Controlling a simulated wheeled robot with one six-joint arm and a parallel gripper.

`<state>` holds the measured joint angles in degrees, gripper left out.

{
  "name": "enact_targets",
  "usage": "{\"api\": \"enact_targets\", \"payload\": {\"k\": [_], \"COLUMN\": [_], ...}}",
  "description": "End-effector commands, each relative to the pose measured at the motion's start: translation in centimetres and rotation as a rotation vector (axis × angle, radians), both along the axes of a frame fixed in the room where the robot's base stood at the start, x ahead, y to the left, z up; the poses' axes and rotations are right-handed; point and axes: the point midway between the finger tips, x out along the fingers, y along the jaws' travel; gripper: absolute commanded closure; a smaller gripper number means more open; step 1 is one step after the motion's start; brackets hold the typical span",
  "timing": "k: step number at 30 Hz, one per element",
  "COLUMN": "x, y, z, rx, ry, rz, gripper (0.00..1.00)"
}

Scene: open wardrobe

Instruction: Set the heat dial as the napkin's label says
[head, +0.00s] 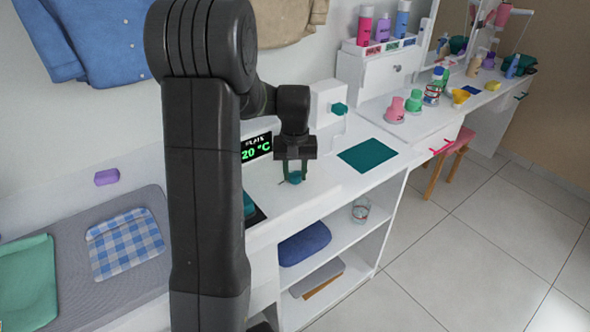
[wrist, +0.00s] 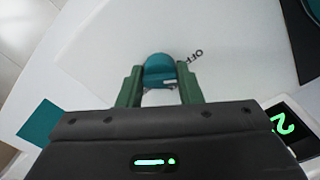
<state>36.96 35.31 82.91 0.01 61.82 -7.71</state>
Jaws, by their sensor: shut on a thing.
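The teal heat dial (head: 294,179) sits on the white counter, and it also shows in the wrist view (wrist: 159,70). My gripper (head: 292,174) is shut on the dial from above, with a green finger on either side of it in the wrist view (wrist: 160,86). The word OFF is printed on the white surface beside the dial. A black display (head: 257,148) shows green digits reading 20 °C, its left part hidden behind my arm. A blue-and-white checked cloth (head: 125,244), perhaps the napkin, lies on the grey board. I cannot read any label on it.
A green cloth (head: 27,283) lies at the left. A purple block (head: 107,177) is by the wall. A teal mat (head: 367,156) lies right of the dial. A white box with a teal knob (head: 340,108) stands behind. Shelves below hold a folded blue cloth (head: 304,243) and a glass (head: 361,209).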

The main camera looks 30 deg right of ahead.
Motion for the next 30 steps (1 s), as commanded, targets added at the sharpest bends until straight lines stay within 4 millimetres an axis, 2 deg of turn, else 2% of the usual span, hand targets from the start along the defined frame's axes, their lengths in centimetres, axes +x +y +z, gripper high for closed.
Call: {"api": "enact_targets", "payload": {"k": [21, 30], "x": [0.03, 0.04], "y": [-0.04, -0.05], "z": [0.16, 0.13], "rx": [-0.001, -0.002], "ry": [-0.001, -0.002], "rz": [-0.667, -0.883], "gripper": [0.91, 0.91]}}
